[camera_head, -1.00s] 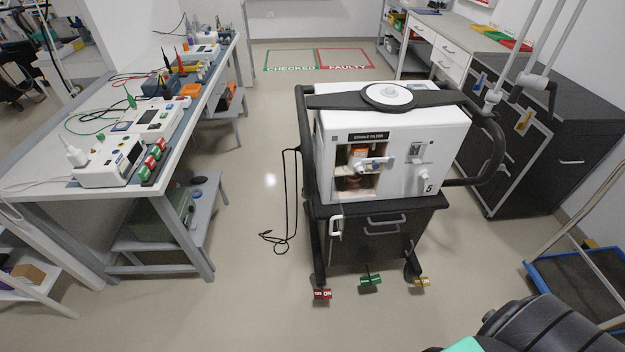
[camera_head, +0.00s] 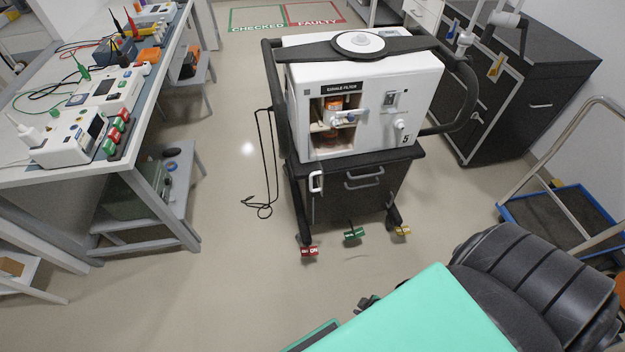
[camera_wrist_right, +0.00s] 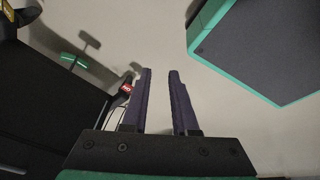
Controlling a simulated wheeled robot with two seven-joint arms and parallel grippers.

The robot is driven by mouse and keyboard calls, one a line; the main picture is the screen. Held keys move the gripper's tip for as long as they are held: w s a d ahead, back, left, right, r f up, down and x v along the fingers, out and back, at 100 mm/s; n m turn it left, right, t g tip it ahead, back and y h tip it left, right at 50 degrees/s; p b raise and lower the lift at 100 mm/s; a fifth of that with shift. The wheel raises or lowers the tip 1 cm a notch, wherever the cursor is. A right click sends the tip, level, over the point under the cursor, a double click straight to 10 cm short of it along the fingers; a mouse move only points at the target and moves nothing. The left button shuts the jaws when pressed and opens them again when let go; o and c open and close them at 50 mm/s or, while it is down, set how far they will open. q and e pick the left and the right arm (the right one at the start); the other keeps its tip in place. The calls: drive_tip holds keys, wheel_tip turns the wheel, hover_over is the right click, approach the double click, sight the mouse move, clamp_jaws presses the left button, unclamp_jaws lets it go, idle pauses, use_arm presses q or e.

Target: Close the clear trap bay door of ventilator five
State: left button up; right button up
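Ventilator five (camera_head: 425,95) is a white box marked 5 on a dark cart, in the middle of the head view. Its trap bay (camera_head: 333,128), under the "EXHALE FILTER" label, shows an orange-brown part and white fittings inside. The bay front looks uncovered; I cannot make out the clear door itself for certain. My right gripper (camera_head: 367,302) is low in front of the cart, apart from the ventilator and partly hidden by my teal arm cover. In the right wrist view its two dark fingers (camera_wrist_right: 160,100) stand apart with only floor between them. My left gripper is not in view.
Red, green and yellow tags (camera_head: 354,234) sit at the cart's foot. A black cable (camera_head: 262,170) hangs at its left. A workbench (camera_head: 160,75) with devices stands left, a dark cabinet (camera_head: 540,90) right, a blue-framed trolley (camera_head: 565,215) at the right edge. Floor before the cart is clear.

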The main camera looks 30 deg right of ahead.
drive_tip(key=w+n+t+b, duration=0.1)
drive_tip(key=w, duration=0.2)
drive_tip(key=w+r+n+t+b, duration=0.1)
drive_tip(key=w, duration=0.2)
drive_tip(key=w+n+t, duration=0.1)
drive_tip(key=w, duration=0.2)
drive_tip(key=shift+w+r+t+y+b, duration=0.2)
drive_tip(key=shift+r+t+y+b, duration=0.1)
drive_tip(key=shift+t+b, duration=0.1)
clamp_jaws()
drive_tip(key=w+a+r+n+t+y+b, duration=0.1)
drive_tip(key=w+r+n+t+y+b, duration=0.15)
drive_tip(key=w+r+n+t, duration=0.75)
drive_tip(key=w+a+r+n+y+b, duration=0.1)
drive_tip(key=w+r+n+b, duration=0.3)
drive_tip(key=r, duration=1.3)
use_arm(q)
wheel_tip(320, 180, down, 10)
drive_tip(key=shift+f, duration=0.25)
use_arm(e)
drive_tip(key=w+d+m, duration=0.1)
drive_tip(key=w, duration=0.8)
drive_tip(key=shift+d+f, duration=0.2)
drive_tip(key=shift+f, duration=0.05)
